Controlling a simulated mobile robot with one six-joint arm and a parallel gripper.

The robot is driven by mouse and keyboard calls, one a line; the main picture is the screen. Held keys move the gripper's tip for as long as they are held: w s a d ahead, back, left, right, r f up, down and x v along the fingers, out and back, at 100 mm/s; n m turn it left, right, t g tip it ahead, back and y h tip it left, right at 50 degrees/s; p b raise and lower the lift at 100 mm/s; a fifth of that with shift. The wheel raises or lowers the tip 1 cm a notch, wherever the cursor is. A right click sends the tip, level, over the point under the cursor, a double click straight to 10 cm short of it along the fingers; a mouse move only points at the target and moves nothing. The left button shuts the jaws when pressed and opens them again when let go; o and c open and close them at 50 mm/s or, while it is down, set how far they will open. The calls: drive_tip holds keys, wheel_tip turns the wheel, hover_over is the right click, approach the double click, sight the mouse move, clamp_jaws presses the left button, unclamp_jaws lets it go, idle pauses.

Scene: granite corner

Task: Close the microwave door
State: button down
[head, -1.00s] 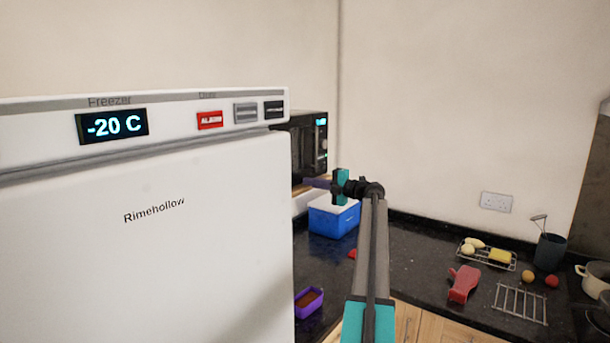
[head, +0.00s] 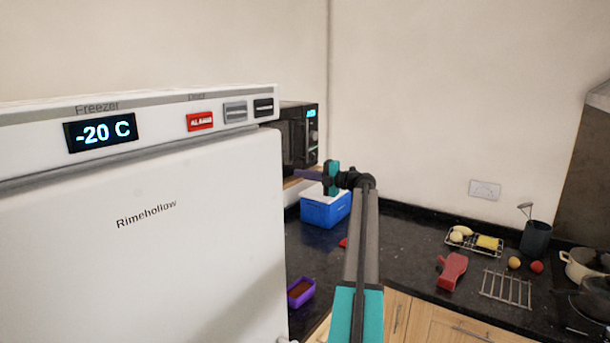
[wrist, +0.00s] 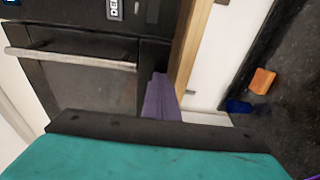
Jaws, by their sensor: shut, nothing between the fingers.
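The black microwave (head: 300,138) stands beyond the freezer, which hides its left part in the head view. Its door (wrist: 82,85) shows in the wrist view as a dark panel with a silver bar handle (wrist: 70,59). The door lies close to the front; I cannot tell whether it is fully shut. My gripper (head: 300,173) has purple fingers and is just below and in front of the microwave. In the wrist view the shut, empty fingers (wrist: 158,84) overlap the door's right side; contact cannot be told.
The white freezer (head: 150,230) fills the left of the head view. A blue box (head: 325,208) stands on the dark counter (head: 400,240) below my gripper. A purple tub (head: 301,292), a red item (head: 452,270) and a wire rack (head: 506,289) are further forward. The middle of the counter is fairly clear.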

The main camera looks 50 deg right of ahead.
drive_tip(key=shift+w+a+r, duration=0.2)
drive_tip(key=shift+w+r, duration=0.45)
drive_tip(key=shift+w, duration=0.05)
drive_tip(key=f+b+v, duration=0.1)
drive_tip(key=b+v, duration=0.7)
drive_tip(key=v, duration=0.7)
drive_tip(key=shift+s+f, duration=0.1)
drive_tip(key=shift+f, duration=0.05)
drive_tip(key=shift+a, duration=0.1)
